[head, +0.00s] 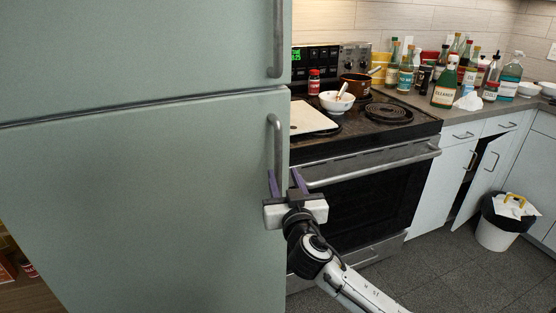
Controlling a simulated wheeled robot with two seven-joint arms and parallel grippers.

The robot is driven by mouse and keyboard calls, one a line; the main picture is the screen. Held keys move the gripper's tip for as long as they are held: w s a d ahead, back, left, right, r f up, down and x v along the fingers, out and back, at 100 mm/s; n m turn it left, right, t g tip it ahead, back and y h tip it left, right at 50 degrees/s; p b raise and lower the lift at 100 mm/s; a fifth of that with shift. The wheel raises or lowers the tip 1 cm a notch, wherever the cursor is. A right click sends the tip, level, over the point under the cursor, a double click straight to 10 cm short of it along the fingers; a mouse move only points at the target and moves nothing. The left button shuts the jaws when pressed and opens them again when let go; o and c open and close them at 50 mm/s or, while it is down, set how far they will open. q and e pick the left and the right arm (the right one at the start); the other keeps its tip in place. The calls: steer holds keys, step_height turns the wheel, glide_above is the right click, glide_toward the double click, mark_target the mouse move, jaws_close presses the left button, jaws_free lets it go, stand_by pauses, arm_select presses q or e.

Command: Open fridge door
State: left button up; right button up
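The pale green fridge fills the left half of the head view. It has an upper door (130,45) and a lower door (140,200), both shut, with a dark seam between them. A grey vertical handle (277,135) is on the right edge of the lower door. The upper door has a similar handle (279,40). My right gripper (285,180) is at the lower end of the lower handle, with its two purple fingers spread apart. I cannot tell whether the handle lies between the fingers or in front of them. My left gripper is not in view.
A stove (365,180) stands close to the right of the fridge, with a white bowl (337,102) and a pan (356,84) on top. Bottles crowd the counter behind. A bin (494,232) stands by the cabinets. The dark floor (440,275) between is clear.

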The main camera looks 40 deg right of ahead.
mark_target(279, 164)
steer(key=p+x, duration=0.1)
steer(key=x, duration=0.7)
steer(key=shift+f, duration=0.1)
jaws_close()
